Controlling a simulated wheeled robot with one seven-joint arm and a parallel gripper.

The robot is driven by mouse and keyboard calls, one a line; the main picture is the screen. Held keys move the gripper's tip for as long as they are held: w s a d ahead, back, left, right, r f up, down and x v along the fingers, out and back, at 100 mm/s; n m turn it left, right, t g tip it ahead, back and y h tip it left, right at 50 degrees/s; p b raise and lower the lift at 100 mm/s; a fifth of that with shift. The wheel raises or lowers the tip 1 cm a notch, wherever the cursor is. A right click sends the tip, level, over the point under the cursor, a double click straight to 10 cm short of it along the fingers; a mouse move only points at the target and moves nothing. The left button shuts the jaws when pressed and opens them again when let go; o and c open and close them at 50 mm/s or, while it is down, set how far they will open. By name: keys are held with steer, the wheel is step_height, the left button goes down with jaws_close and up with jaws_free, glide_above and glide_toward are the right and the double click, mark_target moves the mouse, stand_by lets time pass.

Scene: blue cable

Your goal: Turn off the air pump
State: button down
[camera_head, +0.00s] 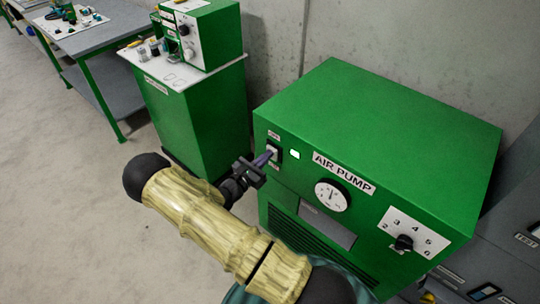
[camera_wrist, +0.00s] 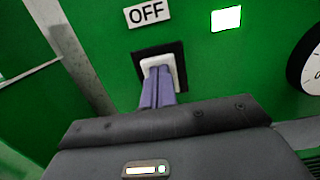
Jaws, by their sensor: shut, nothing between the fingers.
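The air pump (camera_head: 385,130) is a green box with an "AIR PUMP" label on its front. Its white rocker switch (camera_wrist: 165,68) sits in a black frame at the front's left end, and also shows in the head view (camera_head: 274,150). A lit indicator light (camera_head: 294,154) is right of the switch. My gripper (camera_wrist: 160,72) is shut and empty, its purple fingertips over the lower part of the switch, hiding it. It also shows in the head view (camera_head: 268,155). I cannot tell whether the tips touch or press the rocker.
The pump front also has a round gauge (camera_head: 332,196) and a numbered dial (camera_head: 404,242). A green cabinet (camera_head: 197,115) with a machine on top stands to the left. A workbench (camera_head: 90,32) is farther left. Grey equipment (camera_head: 490,265) is at the right. The floor at left is clear.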

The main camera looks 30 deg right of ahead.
steer(key=shift+d+r, duration=0.15)
steer(key=shift+d, duration=0.05)
steer(key=r+v, duration=0.3)
steer(key=v, duration=1.1)
steer(key=shift+r, duration=0.2)
steer(key=shift+a, duration=0.1)
